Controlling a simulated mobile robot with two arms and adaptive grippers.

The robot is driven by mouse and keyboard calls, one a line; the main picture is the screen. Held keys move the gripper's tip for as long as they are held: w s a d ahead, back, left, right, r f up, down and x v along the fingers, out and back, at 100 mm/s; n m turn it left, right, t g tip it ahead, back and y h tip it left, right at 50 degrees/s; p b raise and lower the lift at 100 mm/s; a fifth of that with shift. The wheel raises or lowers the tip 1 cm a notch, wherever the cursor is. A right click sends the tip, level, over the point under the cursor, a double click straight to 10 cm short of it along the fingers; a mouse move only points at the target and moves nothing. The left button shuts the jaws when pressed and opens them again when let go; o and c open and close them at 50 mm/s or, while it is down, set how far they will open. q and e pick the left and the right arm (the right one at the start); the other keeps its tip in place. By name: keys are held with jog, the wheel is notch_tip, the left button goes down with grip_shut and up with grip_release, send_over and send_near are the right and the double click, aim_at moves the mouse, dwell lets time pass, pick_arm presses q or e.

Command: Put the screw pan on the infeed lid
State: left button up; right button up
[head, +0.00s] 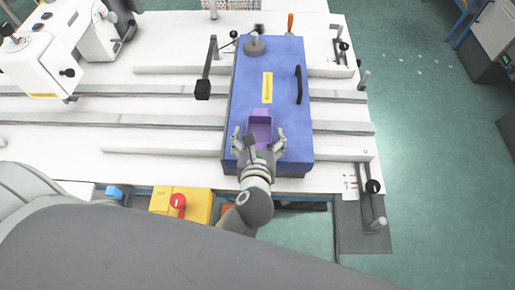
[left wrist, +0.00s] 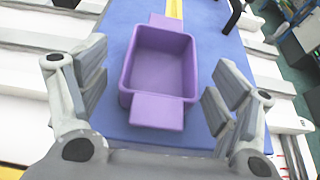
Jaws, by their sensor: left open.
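The screw pan is a purple open tray (head: 260,128) with a flat tab at each end. It rests on the blue infeed lid (head: 283,70), towards the lid's near end. It looks empty in the left wrist view (left wrist: 160,62). My left gripper (head: 259,137) is open, with its fingers spread on either side of the pan's near end. In the left wrist view the fingers (left wrist: 158,95) stand apart from the pan's walls, with blue lid showing between. My right gripper is not in view.
The lid carries a black handle (head: 299,85), a yellow label (head: 267,87) and a grey round knob (head: 255,46). White rails (head: 160,148) run across the table. A sewing machine (head: 45,50) stands at the left. A yellow box with a red switch (head: 181,204) sits at the front edge.

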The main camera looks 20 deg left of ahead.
pick_arm(q)
jog(key=p+v, duration=0.3)
jog(key=v, duration=0.6)
jog(key=shift+s, duration=0.35)
jog(key=shift+d, duration=0.15)
